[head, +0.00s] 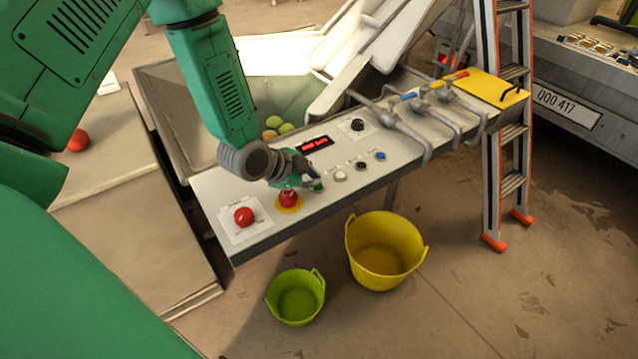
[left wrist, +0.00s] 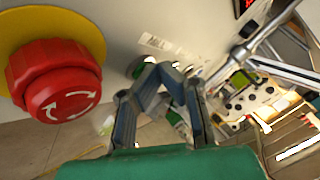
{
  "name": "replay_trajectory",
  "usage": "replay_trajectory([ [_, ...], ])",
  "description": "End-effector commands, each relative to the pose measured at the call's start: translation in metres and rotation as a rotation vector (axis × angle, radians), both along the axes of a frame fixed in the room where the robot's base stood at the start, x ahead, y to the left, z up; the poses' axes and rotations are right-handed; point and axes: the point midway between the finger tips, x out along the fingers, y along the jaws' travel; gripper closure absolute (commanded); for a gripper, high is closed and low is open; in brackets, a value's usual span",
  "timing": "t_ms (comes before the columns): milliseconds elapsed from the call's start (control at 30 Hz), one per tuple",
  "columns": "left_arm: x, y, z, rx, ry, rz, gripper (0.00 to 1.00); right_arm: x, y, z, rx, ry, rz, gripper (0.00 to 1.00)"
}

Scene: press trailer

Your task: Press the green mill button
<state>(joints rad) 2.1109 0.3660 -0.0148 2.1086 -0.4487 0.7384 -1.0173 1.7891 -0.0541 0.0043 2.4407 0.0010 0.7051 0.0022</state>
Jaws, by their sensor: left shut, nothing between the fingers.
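The control panel (head: 262,226) slopes across the middle of the head view. My left gripper (head: 314,182) is shut and empty, with its fingertips low over the panel between the red emergency knob (head: 288,198) and the white button (head: 340,176). A small green spot at the fingertips appears to be the green mill button, mostly hidden by the gripper; I cannot tell whether they touch. In the left wrist view my gripper fingers (left wrist: 160,76) come together in front of the panel. The red knob (left wrist: 66,82) on its yellow disc is close on the left there.
A black button (head: 361,166) and a blue button (head: 380,156) continue the row. Another red button (head: 244,216) sits at the panel's left end. Metal valve pipes (head: 410,120) stand at right. Yellow (head: 384,270) and green (head: 296,308) tubs stand below; a ladder (head: 490,150) is right.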

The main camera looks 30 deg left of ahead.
Motion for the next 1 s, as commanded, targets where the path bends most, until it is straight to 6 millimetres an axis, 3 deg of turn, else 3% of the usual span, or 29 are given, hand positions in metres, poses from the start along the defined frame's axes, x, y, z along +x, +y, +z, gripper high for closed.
replay_trajectory([
  [133, 0.000, -0.003, 0.010, 0.002, -0.001, 0.000, 1.00, 0.000, 0.000, 0.009, 0.000, 0.000, 0.001, 0.60],
  [567, 0.000, -0.004, 0.015, 0.003, -0.002, -0.001, 1.00, 0.000, 0.000, 0.012, 0.000, 0.000, 0.000, 0.60],
  [1000, 0.000, -0.003, 0.058, 0.002, -0.002, 0.000, 1.00, 0.000, 0.000, 0.050, 0.000, 0.000, 0.001, 0.60],
])
